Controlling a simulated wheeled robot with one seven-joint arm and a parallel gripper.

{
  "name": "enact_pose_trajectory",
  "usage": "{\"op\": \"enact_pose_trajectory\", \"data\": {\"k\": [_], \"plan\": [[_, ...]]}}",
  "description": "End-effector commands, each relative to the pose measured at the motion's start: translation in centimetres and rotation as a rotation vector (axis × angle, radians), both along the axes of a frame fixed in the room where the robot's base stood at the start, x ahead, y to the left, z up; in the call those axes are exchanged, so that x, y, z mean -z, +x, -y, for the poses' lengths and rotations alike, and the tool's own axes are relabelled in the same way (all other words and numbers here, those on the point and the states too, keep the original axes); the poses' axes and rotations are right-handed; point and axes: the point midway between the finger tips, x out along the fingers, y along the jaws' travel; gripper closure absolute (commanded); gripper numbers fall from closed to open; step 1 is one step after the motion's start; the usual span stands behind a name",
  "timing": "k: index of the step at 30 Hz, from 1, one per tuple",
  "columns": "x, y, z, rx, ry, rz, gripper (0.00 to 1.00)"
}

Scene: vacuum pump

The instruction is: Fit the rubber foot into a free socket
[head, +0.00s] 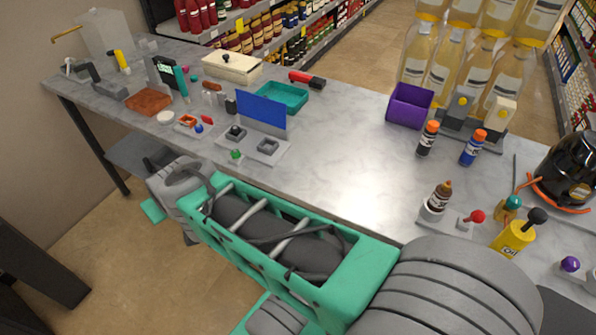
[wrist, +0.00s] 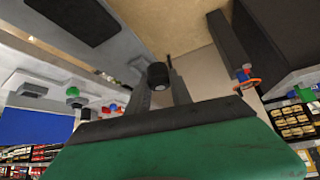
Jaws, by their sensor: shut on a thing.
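The rubber foot (wrist: 158,75) is a small black cylinder with a pale spot on its end, seen in the wrist view. My gripper (wrist: 160,92) is shut on it, with a dark grey finger on each side. In the head view a light grey base (head: 222,143) with an upright blue panel (head: 262,111) sits near the table's front edge. Its left socket (head: 237,132) has something dark in it. Its right socket (head: 268,146) looks empty. In the wrist view the base and panel (wrist: 35,127) show at the left, apart from the foot.
A green knob (head: 236,155) stands at the base's front edge. A teal tray (head: 283,97) is behind the panel. Bottles and a purple bin (head: 409,105) stand right. The middle table surface (head: 340,140) is clear.

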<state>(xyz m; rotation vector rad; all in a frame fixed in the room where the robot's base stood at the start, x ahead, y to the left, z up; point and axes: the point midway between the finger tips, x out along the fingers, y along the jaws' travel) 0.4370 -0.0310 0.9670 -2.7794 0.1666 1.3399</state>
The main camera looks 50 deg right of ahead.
Motion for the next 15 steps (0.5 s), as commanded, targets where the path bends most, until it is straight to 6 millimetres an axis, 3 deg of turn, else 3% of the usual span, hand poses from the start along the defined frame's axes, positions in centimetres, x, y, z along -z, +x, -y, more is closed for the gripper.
{"op": "enact_pose_trajectory", "data": {"k": [5,8,12,15], "plan": [[-0.3,-0.9,7.5,0.324,-0.001,-0.001,1.00],[-0.8,-2.5,12.4,0.571,-0.001,-0.001,1.00],[-1.9,-6.3,19.0,0.966,-0.001,-0.003,1.00],[-2.9,-10.0,22.7,1.269,-0.002,-0.003,1.00]]}}
